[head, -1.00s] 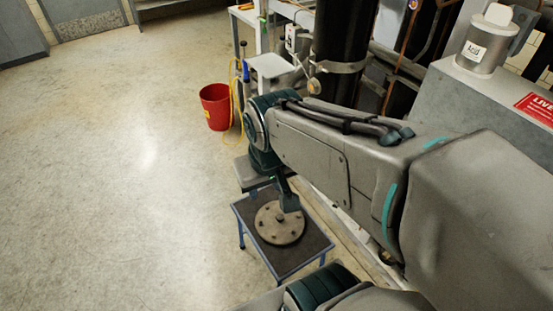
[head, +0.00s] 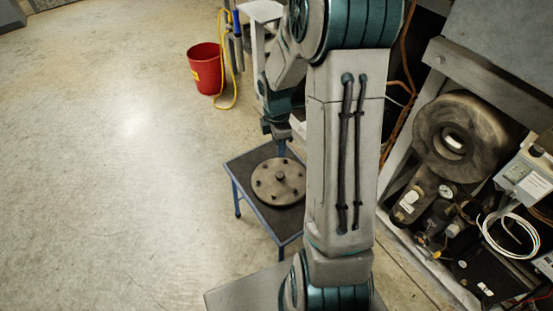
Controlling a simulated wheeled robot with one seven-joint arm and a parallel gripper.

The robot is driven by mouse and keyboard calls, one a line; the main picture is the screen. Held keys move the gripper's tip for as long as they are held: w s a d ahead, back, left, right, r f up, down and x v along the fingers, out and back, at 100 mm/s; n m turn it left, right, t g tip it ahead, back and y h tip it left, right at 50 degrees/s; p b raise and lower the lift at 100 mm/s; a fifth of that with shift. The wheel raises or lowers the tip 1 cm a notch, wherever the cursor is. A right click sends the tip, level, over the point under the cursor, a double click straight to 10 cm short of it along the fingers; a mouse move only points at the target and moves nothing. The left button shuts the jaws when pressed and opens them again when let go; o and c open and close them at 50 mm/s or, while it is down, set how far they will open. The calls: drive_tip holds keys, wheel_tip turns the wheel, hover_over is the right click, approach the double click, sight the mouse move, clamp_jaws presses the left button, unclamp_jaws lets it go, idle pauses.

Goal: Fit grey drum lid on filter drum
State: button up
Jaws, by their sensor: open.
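The grey drum lid (head: 264,190) is a round, flat metal disc with several bolts around its rim and a knob in the middle. It lies flat on the dark top of a small blue-legged table. My gripper (head: 283,148) is open, just behind the lid's far edge and apart from the knob; my own arm partly hides its fingers. A round, dusty drum-shaped part (head: 430,135) with a central hub sits in the open rack at the right. I cannot tell for sure whether it is the filter drum.
The small table (head: 240,172) stands on open floor, close to my arm. A red bucket (head: 205,70) with a yellow hose is behind it. Gauges, cables and a grey box (head: 528,175) crowd the rack at the right. The floor at the left is clear.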

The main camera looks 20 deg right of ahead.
sight(280, 175)
drive_tip(key=f+n+b, duration=0.1)
drive_tip(key=f+b, duration=0.2)
drive_tip(key=f, duration=0.3)
drive_tip(key=w+d+f+n+b, duration=0.1)
drive_tip(key=f+b, duration=0.2)
drive_tip(key=f, duration=0.3)
drive_tip(key=f+n+b, duration=0.1)
drive_tip(key=f+b, duration=0.1)
drive_tip(key=f, duration=0.4)
drive_tip(key=shift+w+d+b, duration=0.25)
drive_tip(key=shift+w+b, duration=0.15)
clamp_jaws()
drive_tip(key=shift+r+p, duration=3.35)
drive_tip(key=shift+r, duration=0.25)
